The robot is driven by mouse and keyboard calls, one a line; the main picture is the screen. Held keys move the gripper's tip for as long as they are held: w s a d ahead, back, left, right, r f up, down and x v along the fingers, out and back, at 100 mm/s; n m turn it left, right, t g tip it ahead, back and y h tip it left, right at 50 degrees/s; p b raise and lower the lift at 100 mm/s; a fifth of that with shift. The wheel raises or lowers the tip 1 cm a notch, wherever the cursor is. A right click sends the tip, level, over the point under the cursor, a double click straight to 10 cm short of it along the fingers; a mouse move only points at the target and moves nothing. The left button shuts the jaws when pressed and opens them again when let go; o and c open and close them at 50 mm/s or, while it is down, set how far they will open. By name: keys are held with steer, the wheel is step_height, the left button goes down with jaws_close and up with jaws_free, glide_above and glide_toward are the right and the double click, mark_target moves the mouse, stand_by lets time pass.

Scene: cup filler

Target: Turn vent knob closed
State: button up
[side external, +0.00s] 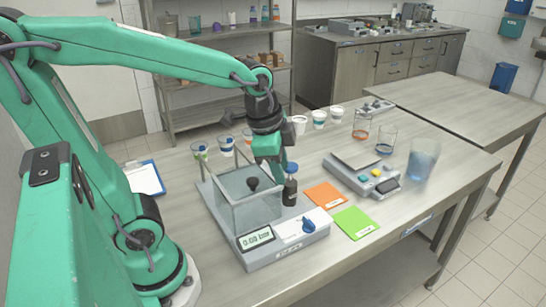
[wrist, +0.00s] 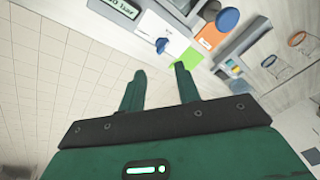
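The vent knob appears to be the blue knob (side external: 309,226) on the white front panel of the grey pressure unit (side external: 285,252). In the wrist view the blue knob (wrist: 162,45) lies beyond my fingertips, with its pointer at an angle I cannot read surely. My gripper (side external: 275,175) hangs above the unit, beside the clear chamber (side external: 240,208), up and left of the knob and apart from it. In the wrist view my gripper (wrist: 160,75) has its two green fingers apart with nothing between them. The display (side external: 254,238) seems to read 0.00 bar.
A black cylinder (side external: 290,194) with a blue disc behind it stands close by my gripper. An orange card (side external: 325,195) and a green card (side external: 355,222) lie to the right. A scale (side external: 365,180), a blue-filled beaker (side external: 422,162) and several cups stand farther off.

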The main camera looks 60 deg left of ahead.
mark_target(309, 221)
steer(key=w+f+m+g, duration=0.1)
steer(key=w+f+m, duration=0.1)
steer(key=m, duration=0.1)
steer(key=w+d+f+m+g, duration=0.1)
steer(key=w+f+m, duration=0.1)
steer(key=f+m, duration=0.1)
steer(key=w+f+m, duration=0.3)
steer(key=shift+d+g, duration=0.4)
steer(key=shift+w+d+f+m, duration=0.1)
steer(key=shift+w+f+m, duration=0.15)
steer(key=shift+f+m, duration=0.2)
steer(key=shift+f, duration=0.1)
steer(key=shift+f, duration=3.85)
jaws_close()
